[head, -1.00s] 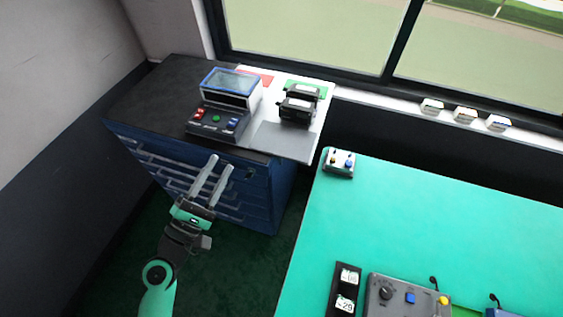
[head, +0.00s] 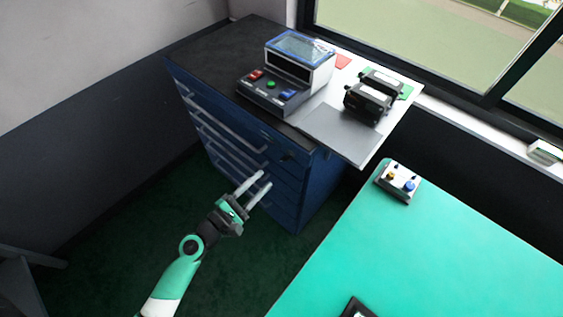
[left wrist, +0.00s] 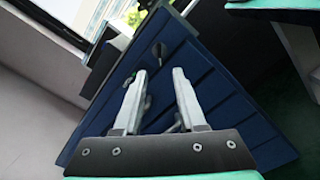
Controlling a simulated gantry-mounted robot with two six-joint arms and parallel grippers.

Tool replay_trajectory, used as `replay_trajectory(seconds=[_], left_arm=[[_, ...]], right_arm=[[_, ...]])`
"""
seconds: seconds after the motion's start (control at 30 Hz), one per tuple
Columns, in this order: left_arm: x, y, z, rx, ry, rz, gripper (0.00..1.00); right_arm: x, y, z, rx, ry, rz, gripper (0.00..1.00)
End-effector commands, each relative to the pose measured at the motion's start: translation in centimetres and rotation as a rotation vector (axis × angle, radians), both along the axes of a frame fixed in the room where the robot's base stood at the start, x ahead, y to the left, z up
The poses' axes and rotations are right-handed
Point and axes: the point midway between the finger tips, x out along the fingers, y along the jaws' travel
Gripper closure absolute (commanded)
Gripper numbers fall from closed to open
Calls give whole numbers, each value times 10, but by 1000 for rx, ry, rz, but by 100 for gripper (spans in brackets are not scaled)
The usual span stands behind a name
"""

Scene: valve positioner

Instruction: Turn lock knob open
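The lock knob (head: 288,155) is a small dark piece on the front of the blue drawer cabinet (head: 312,185), near the top right corner. It also shows in the left wrist view (left wrist: 157,50) as a dark, elongated piece on the blue face, beyond the fingertips. My left gripper (head: 264,179) is open and empty, in front of the cabinet's drawers and below the knob. In the left wrist view, the two pale fingers (left wrist: 159,80) stand apart with the knob ahead between their lines. They do not appear to touch it. My right gripper is not in view.
Silver drawer handles (head: 225,143) stick out from the cabinet front. On its top stand a control unit (head: 285,75) and black devices (head: 370,97) beside a grey plate (head: 340,130). A green table (head: 450,250) with a small button box (head: 398,182) is at the right.

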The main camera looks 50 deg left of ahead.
Motion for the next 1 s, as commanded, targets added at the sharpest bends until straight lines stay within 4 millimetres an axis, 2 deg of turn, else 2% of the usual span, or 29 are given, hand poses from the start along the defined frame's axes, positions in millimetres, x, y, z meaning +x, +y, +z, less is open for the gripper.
replay_trajectory(seconds=[0.2,0.4,0.53,0.77,0.9,1.0], left_arm=[[51,5,2,1,-3,-2,60],[83,8,1,1,-2,-1,60],[91,9,1,0,-1,-1,60],[91,9,1,0,-1,-1,60],[91,9,1,0,-1,-1,85],[91,9,0,0,-1,-1,100]], right_arm=[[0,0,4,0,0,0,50],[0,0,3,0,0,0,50],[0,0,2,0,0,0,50],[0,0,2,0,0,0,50],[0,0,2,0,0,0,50],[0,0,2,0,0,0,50]])
